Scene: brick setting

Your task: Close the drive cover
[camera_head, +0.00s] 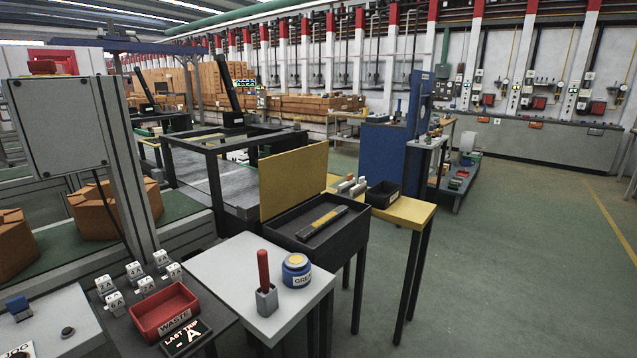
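A yellow panel (293,180), which looks like the drive cover, stands open and roughly upright along the back edge of a dark open box (345,249). Inside the box lies a long grey and yellow part (322,221). The box stands on dark legs in the middle of the view. Neither of my grippers shows in the head view.
A white table (232,266) in front holds a blue grease jar (296,271) and a red-handled tool (263,270) in a grey holder. A red waste tray (165,310) is at lower left. A yellow table (412,211) with a black bin (383,194) adjoins the box. Floor at right is clear.

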